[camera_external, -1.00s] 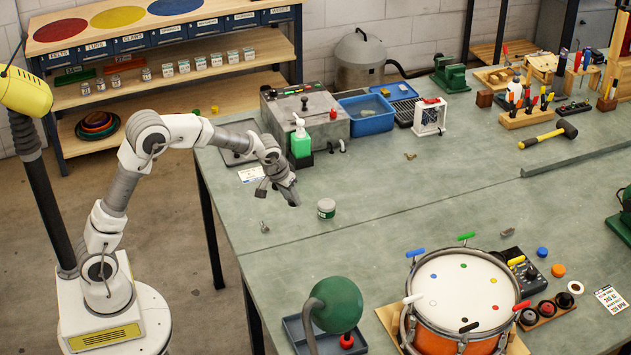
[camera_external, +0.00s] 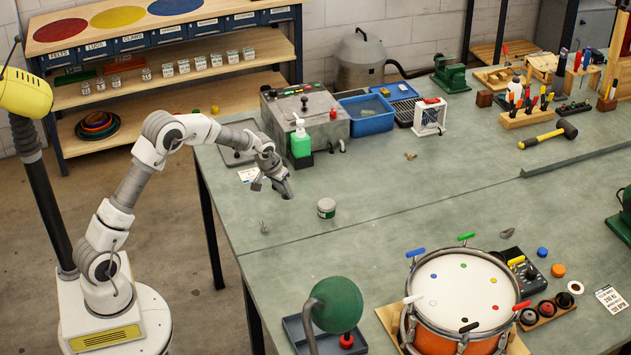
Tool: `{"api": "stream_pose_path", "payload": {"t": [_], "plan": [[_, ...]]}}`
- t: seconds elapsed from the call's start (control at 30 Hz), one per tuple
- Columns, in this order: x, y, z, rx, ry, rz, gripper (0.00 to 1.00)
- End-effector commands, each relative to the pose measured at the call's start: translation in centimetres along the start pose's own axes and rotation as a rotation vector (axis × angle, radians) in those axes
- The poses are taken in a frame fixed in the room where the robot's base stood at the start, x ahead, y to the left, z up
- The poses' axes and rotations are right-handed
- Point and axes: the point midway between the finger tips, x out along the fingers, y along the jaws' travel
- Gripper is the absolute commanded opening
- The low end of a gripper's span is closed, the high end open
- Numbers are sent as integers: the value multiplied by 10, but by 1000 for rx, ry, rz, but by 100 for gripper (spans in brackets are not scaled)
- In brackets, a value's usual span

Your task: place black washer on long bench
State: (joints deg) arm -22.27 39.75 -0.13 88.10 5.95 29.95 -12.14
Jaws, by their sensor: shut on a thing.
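The long bench (camera_external: 400,195) is the wide grey-green worktop filling the middle and right of the external view, with a seam running across it. My gripper (camera_external: 287,195) points down over its left part, close above the surface; whether it touches cannot be told. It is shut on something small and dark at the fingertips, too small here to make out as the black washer. No black washer shows clearly elsewhere on the bench.
A small jar (camera_external: 326,208) stands just right of my gripper, and a small grey piece (camera_external: 264,227) lies in front of it. A green bottle (camera_external: 300,140) and a grey machine (camera_external: 312,115) stand behind. The drum (camera_external: 462,300) is at front right. The bench middle is largely clear.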

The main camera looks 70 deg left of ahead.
Motion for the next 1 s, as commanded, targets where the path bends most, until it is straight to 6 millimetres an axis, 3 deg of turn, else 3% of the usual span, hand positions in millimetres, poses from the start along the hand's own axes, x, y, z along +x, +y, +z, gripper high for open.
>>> {"api": "stream_pose_path", "payload": {"t": [0.1, 0.23, 0.77, 0.8, 0.93, 1.0], "plan": [[20, -1, 8, 1, -3, 0, 0], [30, -1, 12, 0, 0, 0, 0], [39, 0, 16, 0, 0, 0, 0], [38, 0, 15, 0, 0, 0, 42], [37, 0, 15, 0, 0, 0, 66], [37, 0, 15, 0, 0, 0, 69]]}}
